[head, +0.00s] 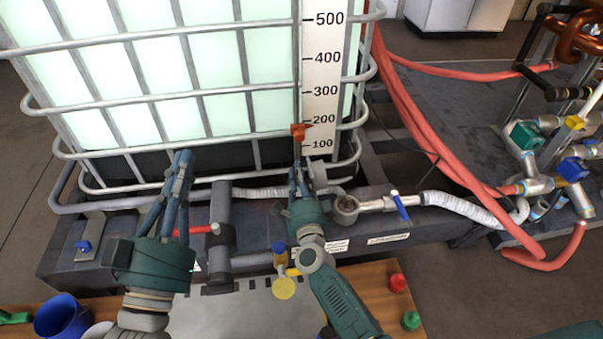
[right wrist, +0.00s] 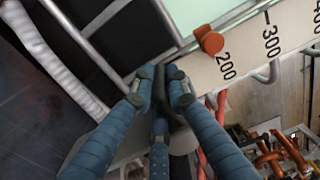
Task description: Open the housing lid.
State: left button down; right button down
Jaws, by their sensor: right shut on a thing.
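A round metal housing (head: 345,207) sits on the pipe in front of the tank, with its dark opening facing up. A grey disc-like piece (head: 318,174), which looks like its lid, stands raised just behind and left of the opening. My right gripper (head: 299,170) is just left of this piece. In the right wrist view its blue fingers (right wrist: 165,82) close on a dark grey part (right wrist: 172,103), which seems to belong to the lid; the fingers hide much of it. My left gripper (head: 181,158) is raised at the left, apart from the housing; its finger gap is unclear.
A caged white tank (head: 160,70) with a number scale (head: 322,75) fills the back. An orange piece (head: 299,131) sits above my right gripper. A blue-handled valve (head: 400,205) and ribbed hose (head: 460,206) lie right of the housing. A wooden table (head: 372,285) is in front.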

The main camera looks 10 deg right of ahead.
jog(key=shift+w+a+r, duration=0.2)
jog(key=shift+r, duration=0.3)
jog(key=c, duration=1.8)
grip_release()
jog(key=shift+o, duration=0.2)
jog(key=s, duration=1.2)
jog(key=shift+s+f, duration=0.15)
jog(key=shift+f, duration=0.15)
